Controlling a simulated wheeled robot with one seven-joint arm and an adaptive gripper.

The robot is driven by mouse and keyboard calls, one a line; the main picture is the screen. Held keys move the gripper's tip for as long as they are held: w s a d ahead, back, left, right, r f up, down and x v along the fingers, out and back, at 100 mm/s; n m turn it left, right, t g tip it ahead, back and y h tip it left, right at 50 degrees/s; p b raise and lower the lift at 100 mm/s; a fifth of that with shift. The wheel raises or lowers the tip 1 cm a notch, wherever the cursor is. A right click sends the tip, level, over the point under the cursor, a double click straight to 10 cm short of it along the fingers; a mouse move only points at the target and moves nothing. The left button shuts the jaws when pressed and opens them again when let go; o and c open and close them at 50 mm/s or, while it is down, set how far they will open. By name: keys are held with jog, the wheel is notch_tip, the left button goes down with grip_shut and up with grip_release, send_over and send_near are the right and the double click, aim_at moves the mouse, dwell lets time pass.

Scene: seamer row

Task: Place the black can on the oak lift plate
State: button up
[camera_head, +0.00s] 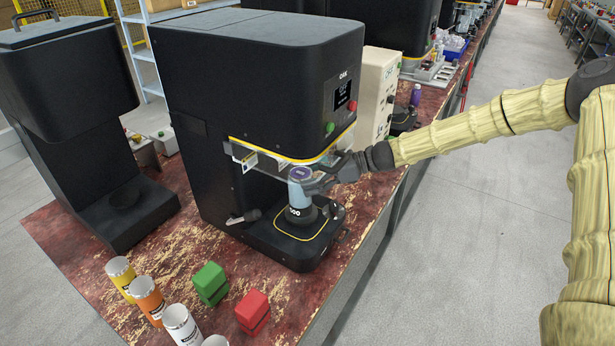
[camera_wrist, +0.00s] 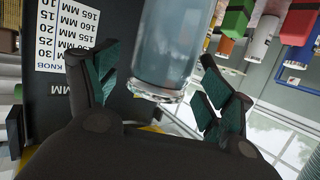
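No plainly black can shows. My gripper (camera_head: 318,182) is at this can's right side in the head view. In the wrist view the can (camera_wrist: 165,45) is between the fingertips of my gripper (camera_wrist: 162,75), with narrow gaps on both sides, so the fingers look open around it. The can's contact with the plate is hard to make out.
Yellow (camera_head: 121,276), orange (camera_head: 147,299) and white (camera_head: 181,325) cans stand at the bench's front left. Green (camera_head: 210,283) and red (camera_head: 252,312) blocks sit beside them. The machine's head overhangs the plate closely; a lever (camera_head: 243,217) sticks out at left.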

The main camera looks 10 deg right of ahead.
jog(key=shift+r, duration=0.15)
jog(key=shift+d, duration=0.3)
jog(key=b+v, duration=0.2)
jog(key=v, duration=0.9)
jog(key=shift+d+b, duration=0.2)
jog(key=shift+b, duration=0.15)
dwell(0.8)
